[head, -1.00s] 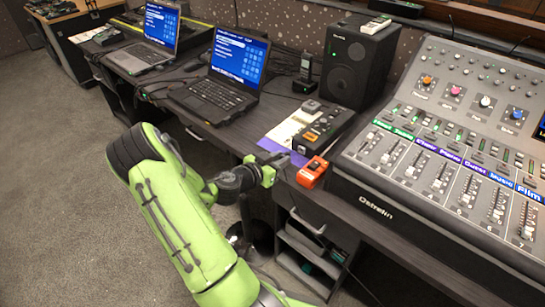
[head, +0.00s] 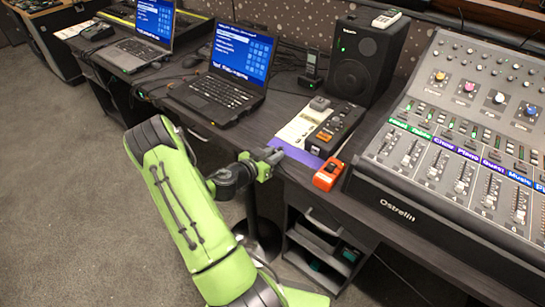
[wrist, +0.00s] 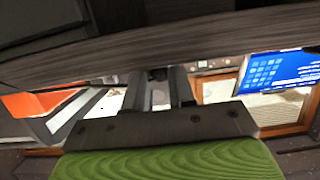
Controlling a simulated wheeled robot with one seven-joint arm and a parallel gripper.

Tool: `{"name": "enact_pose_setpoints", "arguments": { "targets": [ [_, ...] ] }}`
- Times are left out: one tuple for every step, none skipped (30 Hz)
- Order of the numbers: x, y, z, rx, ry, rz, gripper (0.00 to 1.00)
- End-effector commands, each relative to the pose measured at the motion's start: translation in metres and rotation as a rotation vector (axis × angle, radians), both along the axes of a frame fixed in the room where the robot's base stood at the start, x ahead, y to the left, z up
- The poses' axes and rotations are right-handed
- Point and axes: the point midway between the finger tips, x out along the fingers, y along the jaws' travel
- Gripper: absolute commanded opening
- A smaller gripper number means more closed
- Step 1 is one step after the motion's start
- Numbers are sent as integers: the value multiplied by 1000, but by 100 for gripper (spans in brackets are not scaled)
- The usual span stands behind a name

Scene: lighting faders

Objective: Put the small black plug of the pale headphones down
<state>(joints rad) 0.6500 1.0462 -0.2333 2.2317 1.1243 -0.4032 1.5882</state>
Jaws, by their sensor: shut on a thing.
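My gripper (head: 270,158) is at the front edge of the desk, left of an orange device, in the head view. In the wrist view my gripper (wrist: 160,92) has its two fingers close together, with a small dark thing, seemingly the black plug (wrist: 158,74), between their tips. The plug is too small to make out in the head view. The pale headphones cannot be made out in either view.
On the desk are the orange device (head: 328,174), a purple folder (head: 295,154), a black box with buttons (head: 336,128), a laptop (head: 228,80), a speaker (head: 358,62) and a large mixing console (head: 440,170). An open drawer unit (head: 325,240) stands below.

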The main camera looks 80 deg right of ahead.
Motion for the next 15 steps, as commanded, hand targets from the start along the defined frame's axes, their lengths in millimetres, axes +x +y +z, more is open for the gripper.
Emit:
{"name": "enact_pose_setpoints", "arguments": {
  "targets": [
    [0,0,2,-2,-2,0,0],
    [0,0,2,-2,-2,0,0],
    [0,0,2,-2,-1,-1,0],
    [0,0,2,-2,-1,-1,0],
    [0,0,1,-2,-1,-1,0],
    [0,0,0,-2,-1,-1,0],
    [0,0,-1,-1,0,0,0],
    [0,0,-2,-1,0,0,0],
    [0,0,-3,-1,0,0,0],
    [0,0,-3,-1,0,0,0],
    [0,0,-4,-1,0,0,0],
    [0,0,-5,-1,-2,-1,0],
    [0,0,-6,0,-2,-1,0],
    [0,0,-7,0,-2,-1,0],
    [0,0,-8,2,-3,-1,0]
  ]
}}
